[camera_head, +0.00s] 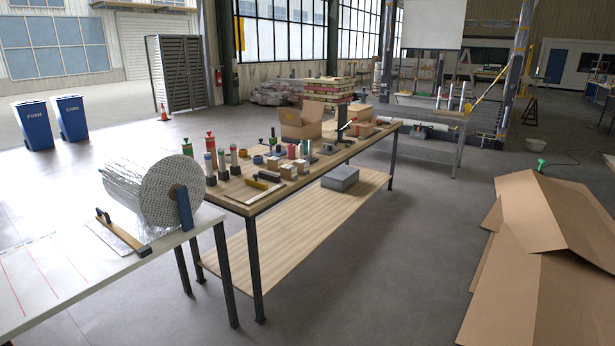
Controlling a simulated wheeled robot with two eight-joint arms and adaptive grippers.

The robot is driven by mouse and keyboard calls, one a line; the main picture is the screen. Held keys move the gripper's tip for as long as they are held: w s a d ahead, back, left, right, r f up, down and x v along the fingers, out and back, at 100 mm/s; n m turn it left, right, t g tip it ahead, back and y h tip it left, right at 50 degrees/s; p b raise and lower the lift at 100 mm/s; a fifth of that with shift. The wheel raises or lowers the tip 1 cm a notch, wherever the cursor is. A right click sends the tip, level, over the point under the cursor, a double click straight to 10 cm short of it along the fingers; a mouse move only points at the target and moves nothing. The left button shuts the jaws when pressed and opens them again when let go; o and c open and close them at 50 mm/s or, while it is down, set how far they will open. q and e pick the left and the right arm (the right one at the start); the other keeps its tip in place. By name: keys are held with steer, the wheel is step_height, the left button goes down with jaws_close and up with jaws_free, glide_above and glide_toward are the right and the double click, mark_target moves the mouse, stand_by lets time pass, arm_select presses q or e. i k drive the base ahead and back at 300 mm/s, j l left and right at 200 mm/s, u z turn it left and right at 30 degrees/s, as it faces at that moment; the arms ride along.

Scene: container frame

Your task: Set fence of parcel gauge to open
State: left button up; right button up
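No parcel gauge can be made out for sure, and no fence setting is readable. On the wooden workbench (228,196) lies a low flat piece with a dark and yellow bar (262,184) near its front end. A dark upright piece (341,122) stands at the far end beside small cartons. Both are too small to identify. Neither of my grippers is in view.
A white table (60,290) at front left carries a large silver foil roll (150,190). Bottles and small boxes crowd the workbench; a grey box (340,178) sits on its lower shelf. Floor between is clear.

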mark_target(255, 182)
steer(key=i+l+z, duration=0.1)
steer(key=i+z, duration=0.15)
steer(key=i, duration=0.85)
steer(key=i+j+z, duration=0.25)
steer(key=i, duration=0.9)
steer(key=i+u, duration=0.35)
steer(key=i+l+u, duration=0.15)
steer(key=i+u, duration=0.15)
steer(key=i, duration=0.2)
steer(key=i+l+u, duration=0.2)
steer(key=i+u, duration=0.15)
steer(key=i+l+u, duration=0.3)
steer(key=i+l, duration=0.05)
steer(key=i, duration=0.1)
